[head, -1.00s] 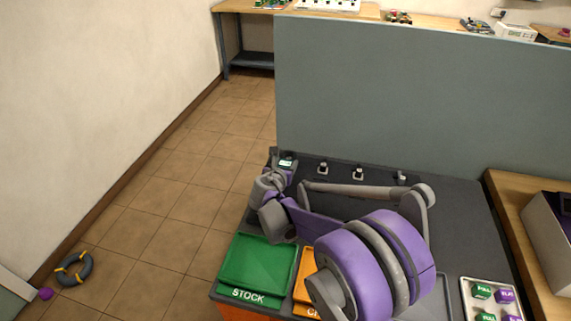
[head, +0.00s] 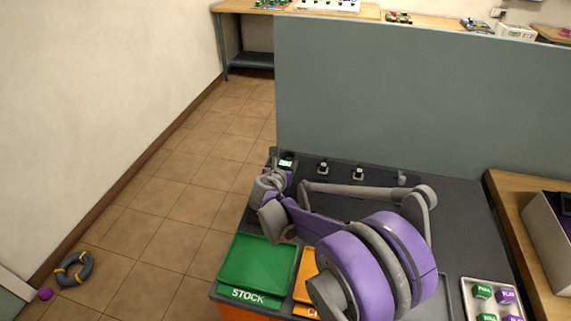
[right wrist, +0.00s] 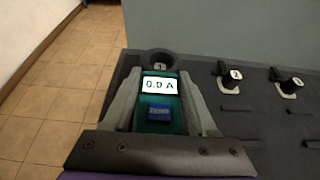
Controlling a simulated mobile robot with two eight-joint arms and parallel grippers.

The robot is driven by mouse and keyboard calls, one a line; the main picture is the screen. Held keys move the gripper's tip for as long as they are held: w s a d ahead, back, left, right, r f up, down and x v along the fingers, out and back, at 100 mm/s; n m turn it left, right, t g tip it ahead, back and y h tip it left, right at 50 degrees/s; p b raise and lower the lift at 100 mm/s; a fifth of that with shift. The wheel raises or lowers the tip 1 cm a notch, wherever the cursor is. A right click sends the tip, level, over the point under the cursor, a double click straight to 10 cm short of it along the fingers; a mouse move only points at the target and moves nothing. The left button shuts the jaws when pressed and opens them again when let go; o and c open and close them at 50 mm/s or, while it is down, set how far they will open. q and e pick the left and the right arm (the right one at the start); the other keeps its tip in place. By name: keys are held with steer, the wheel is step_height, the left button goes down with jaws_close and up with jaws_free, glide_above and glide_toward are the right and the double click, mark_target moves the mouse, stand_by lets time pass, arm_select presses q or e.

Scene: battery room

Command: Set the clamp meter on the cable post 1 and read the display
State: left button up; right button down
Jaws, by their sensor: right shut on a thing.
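The clamp meter (right wrist: 160,98) is teal with a lit display (right wrist: 160,85) reading 0.0 A and a blue button marked ZERO (right wrist: 158,113). It also shows small at the bench's back left corner in the head view (head: 287,162). My right gripper (right wrist: 162,105) is shut on the meter's body, one finger on each side. The meter's dark ring (right wrist: 160,59) is at the plate marked 1. I cannot tell whether the ring closes around cable post 1, as the post is not clearly seen. My left gripper is not in view.
Post 2 (right wrist: 231,75) and post 3 (right wrist: 289,82) stand to the right. A green STOCK tray (head: 257,262) and an orange tray (head: 305,275) lie at the bench front. A grey partition (head: 420,90) rises behind the bench. A tray of green and purple blocks (head: 493,300) is at right.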

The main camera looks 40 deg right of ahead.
steer(key=shift+f+b, duration=0.45)
steer(key=shift+f, duration=0.15)
steer(key=shift+c, duration=2.3)
jaws_free()
steer(key=shift+a, duration=0.1)
steer(key=shift+p+v, duration=1.55)
steer(key=shift+v, duration=3.95)
steer(key=shift+r, duration=0.1)
